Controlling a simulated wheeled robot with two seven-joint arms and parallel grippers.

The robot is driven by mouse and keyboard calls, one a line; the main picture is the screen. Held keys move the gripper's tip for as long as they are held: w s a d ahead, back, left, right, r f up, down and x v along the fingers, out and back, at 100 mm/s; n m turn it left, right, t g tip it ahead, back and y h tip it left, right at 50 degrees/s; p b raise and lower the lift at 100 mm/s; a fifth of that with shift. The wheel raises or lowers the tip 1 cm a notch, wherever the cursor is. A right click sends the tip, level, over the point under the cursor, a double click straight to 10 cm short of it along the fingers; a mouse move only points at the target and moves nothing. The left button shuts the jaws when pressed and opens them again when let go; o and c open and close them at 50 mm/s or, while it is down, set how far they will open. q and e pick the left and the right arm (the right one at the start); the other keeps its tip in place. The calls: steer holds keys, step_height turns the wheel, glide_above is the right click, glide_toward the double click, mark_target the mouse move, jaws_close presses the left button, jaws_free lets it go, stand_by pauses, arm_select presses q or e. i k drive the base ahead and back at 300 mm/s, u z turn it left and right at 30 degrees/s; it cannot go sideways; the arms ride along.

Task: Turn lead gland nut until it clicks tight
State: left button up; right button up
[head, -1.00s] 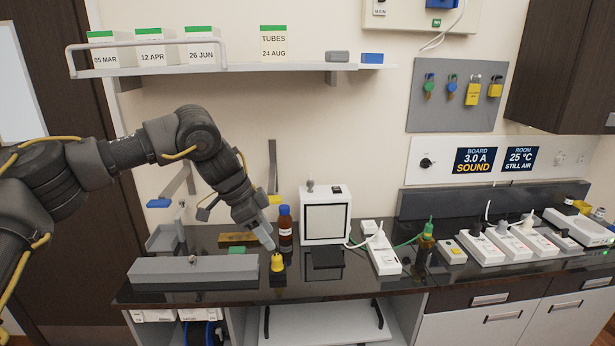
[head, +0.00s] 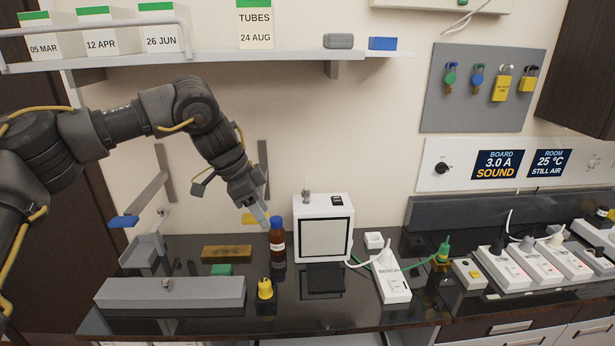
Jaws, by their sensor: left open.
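I cannot tell for certain which part is the lead gland nut. A small grey fitting (head: 306,197) stands on top of the white box (head: 324,228) with the pale front panel. A yellow knob-like piece (head: 265,289) stands on the dark bench in front of the brown bottle. My left gripper (head: 262,221) is open and points down, just left of the bottle's blue cap and above the yellow piece. It seems to hold nothing, and its fingers are small in the picture. My right gripper does not show.
The brown bottle (head: 277,240) stands between my gripper and the white box. A long grey block (head: 170,292) lies at the front left. A white power strip (head: 392,281) and cables lie to the right. A shelf (head: 220,58) runs above.

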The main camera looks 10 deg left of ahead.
mark_target(306, 193)
steer(key=i, duration=0.85)
